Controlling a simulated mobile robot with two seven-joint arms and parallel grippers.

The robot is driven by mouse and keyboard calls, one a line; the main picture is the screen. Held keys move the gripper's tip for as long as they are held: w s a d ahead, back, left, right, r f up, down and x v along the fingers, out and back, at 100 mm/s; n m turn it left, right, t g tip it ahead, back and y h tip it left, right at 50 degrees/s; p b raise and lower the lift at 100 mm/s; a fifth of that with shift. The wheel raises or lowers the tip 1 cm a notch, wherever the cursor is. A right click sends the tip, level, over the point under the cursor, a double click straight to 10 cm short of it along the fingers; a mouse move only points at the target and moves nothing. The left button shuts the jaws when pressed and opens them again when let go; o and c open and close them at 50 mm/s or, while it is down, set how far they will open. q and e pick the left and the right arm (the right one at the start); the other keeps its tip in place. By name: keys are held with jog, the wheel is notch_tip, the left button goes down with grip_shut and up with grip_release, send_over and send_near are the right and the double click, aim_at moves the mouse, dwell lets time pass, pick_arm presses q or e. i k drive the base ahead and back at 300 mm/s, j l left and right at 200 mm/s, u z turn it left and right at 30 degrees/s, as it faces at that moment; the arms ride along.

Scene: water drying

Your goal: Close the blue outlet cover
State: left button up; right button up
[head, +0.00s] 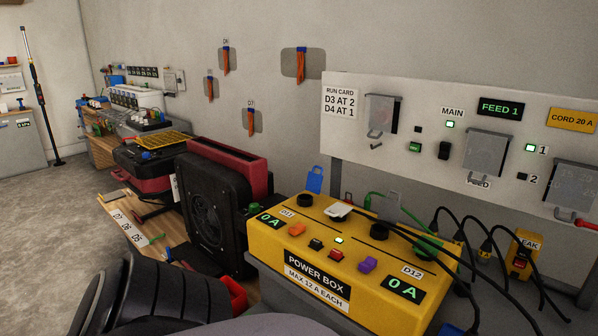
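The blue outlet cover (314,180) stands upright at the back edge of the yellow power box (270,249), near its left end. It is raised, behind a round black outlet (305,200) that looks uncovered. A grey cover (388,208) also stands raised further right along the same edge. A white plug (339,212) sits on the box top between them. Neither of my grippers shows in the head view. Dark, rounded parts at the bottom left look like my own arm.
Black cords and plugs (486,247) crowd the box's right end, with a green cord behind. A black fan unit (205,208) stands close on the left. A wall panel (346,135) with grey flaps rises behind. The space above the box's left end looks clear.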

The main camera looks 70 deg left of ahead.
aim_at(314, 182)
jog(key=u, duration=2.05)
jog(key=i+j, duration=0.2)
jog(key=j, duration=0.2)
jog(key=i+j, duration=0.2)
jog(key=j, duration=0.15)
jog(key=i+j+u, duration=0.1)
jog(key=j, duration=0.3)
jog(key=i, duration=0.1)
